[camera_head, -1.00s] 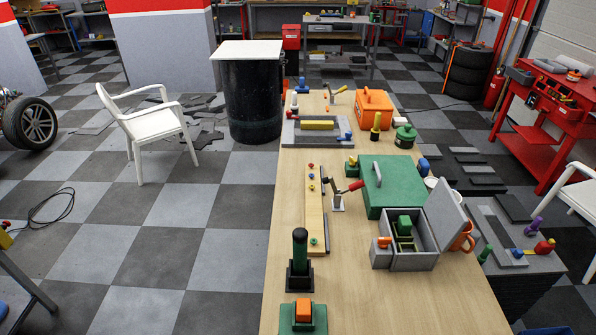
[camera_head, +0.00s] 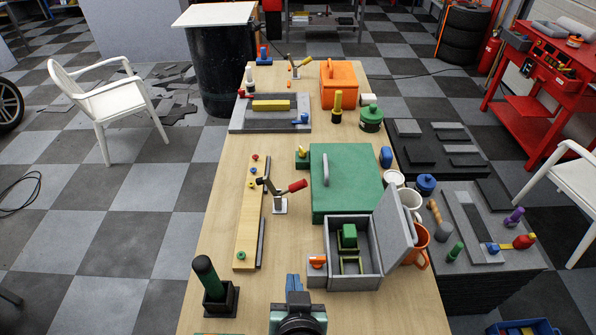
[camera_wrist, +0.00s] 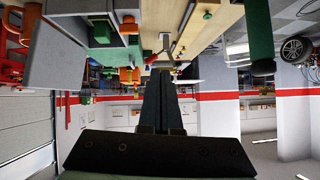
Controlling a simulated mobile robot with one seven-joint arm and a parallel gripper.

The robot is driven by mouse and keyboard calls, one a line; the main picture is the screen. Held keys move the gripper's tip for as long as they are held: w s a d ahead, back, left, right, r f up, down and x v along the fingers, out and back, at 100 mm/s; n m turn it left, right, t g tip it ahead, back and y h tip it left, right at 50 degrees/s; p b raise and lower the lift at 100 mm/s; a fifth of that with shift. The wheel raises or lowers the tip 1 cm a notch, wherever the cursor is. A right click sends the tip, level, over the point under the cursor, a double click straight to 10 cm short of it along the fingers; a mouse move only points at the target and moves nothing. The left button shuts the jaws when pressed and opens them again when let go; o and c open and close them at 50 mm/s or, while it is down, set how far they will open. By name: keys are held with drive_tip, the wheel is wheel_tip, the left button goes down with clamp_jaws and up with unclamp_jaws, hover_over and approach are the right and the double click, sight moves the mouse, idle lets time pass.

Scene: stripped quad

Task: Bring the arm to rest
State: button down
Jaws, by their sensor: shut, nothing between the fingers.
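My gripper (camera_head: 294,283) shows at the bottom middle of the head view, over the near part of the wooden table (camera_head: 228,175). Its fingers point away from me along the table. In the wrist view my gripper (camera_wrist: 162,75) shows as dark fingers close together, with nothing between them. The open grey box (camera_head: 352,283) stands just to the right of my gripper. The dark green cylinder (camera_head: 208,277) in its black holder stands to the left. My gripper looks apart from both.
A red-handled clamp (camera_head: 290,188), a green case (camera_head: 335,170) and a wooden strip (camera_head: 249,215) lie farther up the table. Cups (camera_head: 411,201) line the right edge. A white chair (camera_head: 105,100) stands left on open floor. The wrist view is upside down.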

drive_tip(key=w+r+t+b, duration=0.1)
drive_tip(key=w+r+t, duration=0.15)
drive_tip(key=r, duration=0.85)
drive_tip(key=w+r+t+b, duration=0.15)
drive_tip(key=r+t, duration=0.25)
drive_tip(key=r, duration=0.6)
drive_tip(key=w+r+t, duration=0.3)
drive_tip(key=r, duration=0.8)
drive_tip(key=s+r+t+b, duration=0.1)
drive_tip(key=s+r+t, duration=0.2)
drive_tip(key=r, duration=0.7)
drive_tip(key=s+r+t+h+b, duration=0.1)
drive_tip(key=s+r+t, duration=0.3)
drive_tip(key=s+r, duration=0.4)
wheel_tip(320, 180, up, 2)
drive_tip(key=shift+s+a+r+n, duration=0.15)
drive_tip(key=shift+s+r+n, duration=0.05)
drive_tip(key=shift+r+n, duration=0.1)
drive_tip(key=shift+w+f, duration=0.1)
